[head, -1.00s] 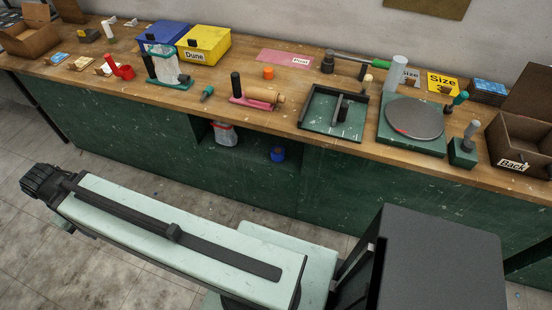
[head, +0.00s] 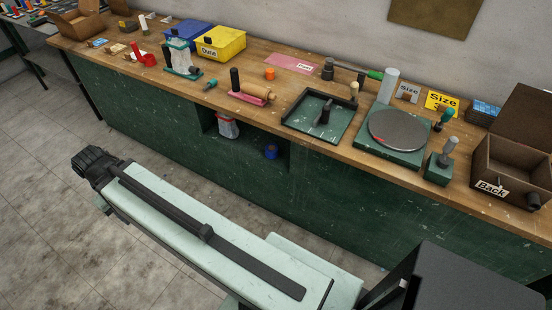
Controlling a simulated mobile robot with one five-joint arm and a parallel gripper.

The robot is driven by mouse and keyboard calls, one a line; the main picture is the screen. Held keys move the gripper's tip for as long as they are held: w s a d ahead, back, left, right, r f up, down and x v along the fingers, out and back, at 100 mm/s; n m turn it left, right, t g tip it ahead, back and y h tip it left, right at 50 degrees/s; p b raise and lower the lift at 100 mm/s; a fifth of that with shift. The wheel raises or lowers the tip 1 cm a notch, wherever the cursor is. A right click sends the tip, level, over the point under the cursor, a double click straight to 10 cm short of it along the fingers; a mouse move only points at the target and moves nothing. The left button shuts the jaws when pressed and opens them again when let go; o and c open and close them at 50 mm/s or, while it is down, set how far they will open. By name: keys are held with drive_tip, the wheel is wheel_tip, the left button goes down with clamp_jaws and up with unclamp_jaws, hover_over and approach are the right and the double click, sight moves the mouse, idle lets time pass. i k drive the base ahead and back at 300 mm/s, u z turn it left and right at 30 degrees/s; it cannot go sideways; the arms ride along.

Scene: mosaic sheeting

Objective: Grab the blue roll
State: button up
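A small blue roll (head: 271,152) sits in the open recess (head: 246,158) in the green front of the workbench, below the top. It stands towards the recess's right side, with a dark centre or shadow on it. My arm stretches across the lower part of the head view as a long pale green link with a black strip, ending in a dark ribbed part at the left. This end is in front of and well apart from the bench. I see no gripper fingers, so whether my gripper is open or holds anything does not show.
A clear bag with a red top (head: 228,127) stands left in the same recess. The wooden bench top (head: 290,75) holds a black-rimmed green tray (head: 296,122), a turntable (head: 399,131), a yellow box (head: 221,44) and a cardboard box (head: 500,201). The tiled floor (head: 40,170) is clear at left.

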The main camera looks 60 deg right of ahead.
sight(271, 150)
drive_tip(key=z, duration=0.15)
drive_tip(key=i, duration=0.9)
drive_tip(key=u, duration=0.05)
